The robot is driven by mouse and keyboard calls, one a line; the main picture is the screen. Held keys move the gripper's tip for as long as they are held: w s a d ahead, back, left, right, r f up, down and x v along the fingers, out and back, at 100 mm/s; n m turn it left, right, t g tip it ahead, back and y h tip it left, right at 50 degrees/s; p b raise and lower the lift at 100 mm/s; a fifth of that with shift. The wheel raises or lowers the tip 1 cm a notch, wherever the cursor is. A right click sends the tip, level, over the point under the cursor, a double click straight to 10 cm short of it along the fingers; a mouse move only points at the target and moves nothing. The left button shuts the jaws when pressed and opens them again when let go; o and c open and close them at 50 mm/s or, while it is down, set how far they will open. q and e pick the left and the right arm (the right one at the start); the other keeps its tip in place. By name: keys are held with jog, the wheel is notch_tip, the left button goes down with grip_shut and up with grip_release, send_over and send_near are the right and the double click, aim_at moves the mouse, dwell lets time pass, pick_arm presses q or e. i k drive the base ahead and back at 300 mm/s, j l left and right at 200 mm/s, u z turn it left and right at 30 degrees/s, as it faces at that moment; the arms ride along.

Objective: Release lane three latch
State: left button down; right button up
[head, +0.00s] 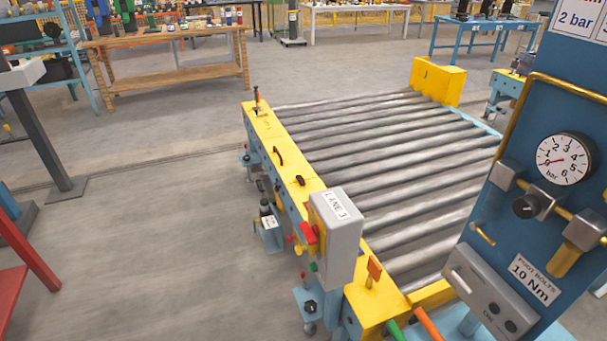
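A grey box labelled "LANE 3" (337,236) stands on the near part of the yellow side rail (265,133) of a roller conveyor (385,150). Red and yellow parts (307,235) sit on the box's left side. Along the rail are a dark curved handle (279,155), a small dark upright lever (256,98) at the far end and an orange tab (374,270) near the front. I cannot tell which of these is the latch, or whether it is engaged. Neither of my grippers is in view.
A blue panel (590,120) with a pressure gauge (564,158) and valves blocks the right side. Green (395,331) and orange (428,324) rods or hoses stand at the front. The rollers are bare. Open floor (170,240) lies left; benches (170,50) stand behind.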

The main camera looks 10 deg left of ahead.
aim_at(301, 180)
jog(key=i+j+z, duration=0.1)
jog(key=i+j, duration=0.4)
jog(key=j, duration=0.2)
jog(key=i+j+z, duration=0.25)
jog(key=i+j, duration=0.2)
jog(key=j, duration=0.3)
jog(key=i+j, duration=0.2)
jog(key=j, duration=0.25)
jog(key=i+j+z, duration=0.15)
jog(key=j, duration=0.25)
jog(key=i+j+z, duration=0.1)
jog(key=i+j, duration=0.15)
jog(key=j, duration=0.15)
jog(key=i+j, duration=0.15)
jog(key=j, duration=0.3)
jog(key=z, duration=0.05)
